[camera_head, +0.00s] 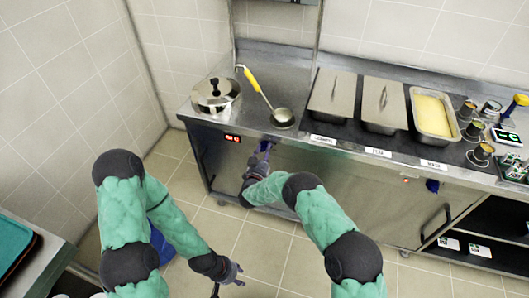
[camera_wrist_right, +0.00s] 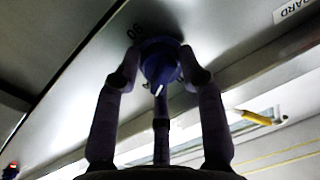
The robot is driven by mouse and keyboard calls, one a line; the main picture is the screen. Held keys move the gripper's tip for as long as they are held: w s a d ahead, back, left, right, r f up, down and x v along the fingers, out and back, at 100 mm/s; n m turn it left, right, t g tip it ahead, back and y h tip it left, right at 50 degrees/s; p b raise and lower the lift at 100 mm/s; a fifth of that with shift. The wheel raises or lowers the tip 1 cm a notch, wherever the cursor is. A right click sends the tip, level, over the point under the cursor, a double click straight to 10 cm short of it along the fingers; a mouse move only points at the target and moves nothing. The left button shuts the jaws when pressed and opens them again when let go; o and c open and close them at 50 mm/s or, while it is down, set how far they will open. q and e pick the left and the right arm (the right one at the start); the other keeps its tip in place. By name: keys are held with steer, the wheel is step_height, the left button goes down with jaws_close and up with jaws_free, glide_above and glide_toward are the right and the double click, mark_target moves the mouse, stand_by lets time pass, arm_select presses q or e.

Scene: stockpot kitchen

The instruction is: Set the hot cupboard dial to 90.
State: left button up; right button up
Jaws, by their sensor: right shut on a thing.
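My right gripper (camera_head: 264,147) reaches the upper front panel of the steel counter, below the ladle. In the right wrist view its fingers (camera_wrist_right: 166,72) are shut around a dark blue dial (camera_wrist_right: 160,62). A white pointer mark shows on the dial, at its lower side in that view. The fingers hide parts of the dial's rim and scale. My left gripper (camera_head: 232,273) hangs low over the floor, away from the counter; its finger opening is too small to tell.
A red lit display (camera_head: 232,138) is left of my right gripper. A lidded pot (camera_head: 215,94), a yellow-handled ladle (camera_head: 260,92) and food pans (camera_head: 433,112) stand on the counter. Another blue knob (camera_head: 432,185) is farther right. Tiled floor is open in front.

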steer(key=m+b, duration=0.2)
steer(key=f+m+b, duration=0.1)
steer(key=m+b, duration=0.1)
steer(key=m, duration=0.1)
steer(key=shift+s+a+f, duration=0.15)
steer(key=shift+a, duration=0.05)
steer(key=m+b, duration=0.1)
steer(key=m, duration=0.3)
steer(key=m+b, duration=0.1)
steer(key=m, duration=0.3)
steer(key=shift+a+r+h+b, duration=0.2)
steer(key=shift+h+b, duration=0.1)
steer(key=shift+h, duration=0.1)
steer(key=m, duration=1)
steer(key=shift+a+r+h, duration=0.15)
steer(key=shift+r+h, duration=0.15)
steer(key=shift+h, duration=0.1)
steer(key=shift+r+m, duration=0.1)
steer(key=shift+m, duration=0.6)
steer(key=shift+w+r, duration=0.1)
steer(key=shift+w, duration=0.1)
